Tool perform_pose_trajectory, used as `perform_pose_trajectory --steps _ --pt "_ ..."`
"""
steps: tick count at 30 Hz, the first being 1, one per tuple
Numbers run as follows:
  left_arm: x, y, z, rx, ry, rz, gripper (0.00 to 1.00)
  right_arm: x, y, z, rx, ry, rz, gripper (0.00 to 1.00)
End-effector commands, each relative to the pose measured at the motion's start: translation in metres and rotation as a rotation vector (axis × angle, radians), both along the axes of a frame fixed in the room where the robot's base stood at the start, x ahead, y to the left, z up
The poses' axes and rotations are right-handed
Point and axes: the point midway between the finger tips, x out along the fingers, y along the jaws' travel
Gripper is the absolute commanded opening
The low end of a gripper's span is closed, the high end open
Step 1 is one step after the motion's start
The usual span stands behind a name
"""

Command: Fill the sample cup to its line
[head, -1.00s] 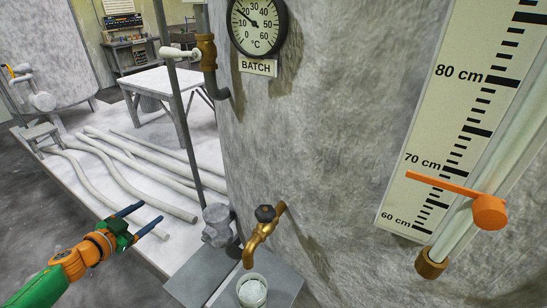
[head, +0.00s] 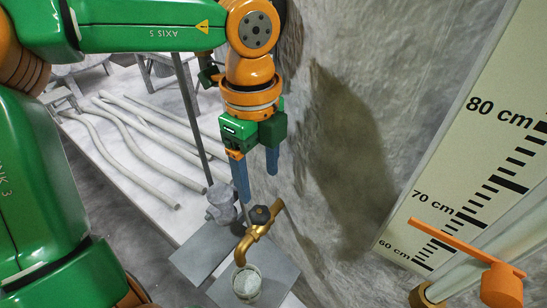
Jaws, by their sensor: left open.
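The sample cup (head: 247,283) stands upright on a grey shelf below the brass tap (head: 257,236). It has pale contents inside; its line cannot be made out. The tap's spout is over the cup, and its dark round knob (head: 260,214) sits on top. Whether liquid is running cannot be told. My left gripper (head: 257,188) points down with its two blue fingers apart, just above the knob and not visibly holding anything. My right gripper is not in view.
The large grey vat wall (head: 350,120) rises right behind the tap. A scale board (head: 450,190) with an orange pointer (head: 455,243) is at right. Pale hoses (head: 130,150) lie on the floor at left. A grey shelf (head: 278,272) carries the cup.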

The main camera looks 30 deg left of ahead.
Motion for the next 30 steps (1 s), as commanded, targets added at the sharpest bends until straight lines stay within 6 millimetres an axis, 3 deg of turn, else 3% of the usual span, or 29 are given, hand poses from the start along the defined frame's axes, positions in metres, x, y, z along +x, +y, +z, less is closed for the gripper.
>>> perform_pose_trajectory --steps 20,21,26,30 --pt "-0.002 0.0 -0.094 0.013 0.005 0.001 0.72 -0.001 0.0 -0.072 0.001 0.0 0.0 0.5" --pt "-0.002 0.0 -0.095 0.014 0.003 0.007 0.7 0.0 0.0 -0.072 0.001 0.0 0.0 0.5" --pt "-0.001 0.0 -0.09 0.015 0.001 0.006 0.27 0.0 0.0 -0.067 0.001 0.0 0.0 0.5" --pt "-0.001 0.0 -0.089 0.015 0.002 0.006 0.26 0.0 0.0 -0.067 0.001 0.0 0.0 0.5"
